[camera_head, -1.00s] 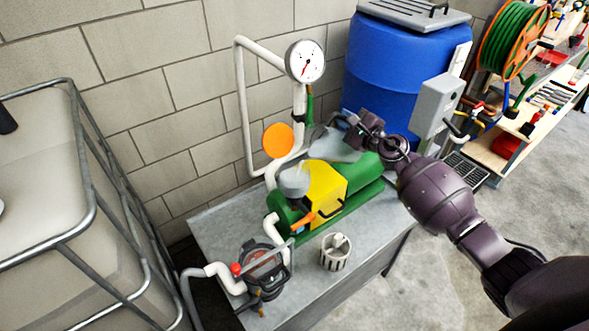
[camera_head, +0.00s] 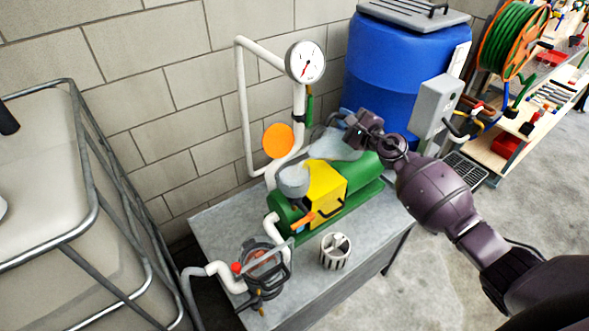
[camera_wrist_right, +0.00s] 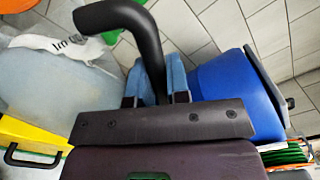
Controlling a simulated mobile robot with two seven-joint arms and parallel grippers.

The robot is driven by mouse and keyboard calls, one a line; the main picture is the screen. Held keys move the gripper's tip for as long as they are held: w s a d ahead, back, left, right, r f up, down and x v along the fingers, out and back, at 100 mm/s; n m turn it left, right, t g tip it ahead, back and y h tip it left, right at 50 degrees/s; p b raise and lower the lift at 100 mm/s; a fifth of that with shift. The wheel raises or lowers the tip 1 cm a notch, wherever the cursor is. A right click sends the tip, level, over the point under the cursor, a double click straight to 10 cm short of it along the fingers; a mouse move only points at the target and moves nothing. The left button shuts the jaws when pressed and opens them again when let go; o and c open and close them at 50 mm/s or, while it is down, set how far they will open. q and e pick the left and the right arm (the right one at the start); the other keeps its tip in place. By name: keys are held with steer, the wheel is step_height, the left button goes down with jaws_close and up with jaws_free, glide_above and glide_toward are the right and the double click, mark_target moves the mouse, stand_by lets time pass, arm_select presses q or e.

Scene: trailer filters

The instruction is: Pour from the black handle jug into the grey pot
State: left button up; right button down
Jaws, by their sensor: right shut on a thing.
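The jug (camera_head: 338,147) is translucent grey and tilted, its mouth end toward the left. It is above the green pump, close to the grey pot (camera_head: 293,184). A pale patch lies between jug and pot; I cannot tell whether it is liquid. My right gripper (camera_head: 352,130) is shut on the jug's black handle. In the right wrist view, the gripper's blue fingertips (camera_wrist_right: 157,82) close around the black handle (camera_wrist_right: 148,35), and the jug body (camera_wrist_right: 45,90) fills the left side. The pot's inside is hidden. My left gripper is out of view.
The green pump with yellow box (camera_head: 327,187) stands on a grey metal table (camera_head: 225,215). A slotted grey cup (camera_head: 335,251) stands at its front. White pipes and a gauge (camera_head: 305,61) rise behind. A blue barrel (camera_head: 385,75) stands at the back right, a caged tank (camera_head: 45,150) at left.

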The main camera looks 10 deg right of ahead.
steer(key=shift+a+r, duration=0.1)
steer(key=shift+r, duration=0.15)
stand_by(0.5)
steer(key=shift+a+r+n+p, duration=0.15)
steer(key=shift+r+n+p, duration=0.15)
steer(key=shift+n+p, duration=0.15)
stand_by(0.7)
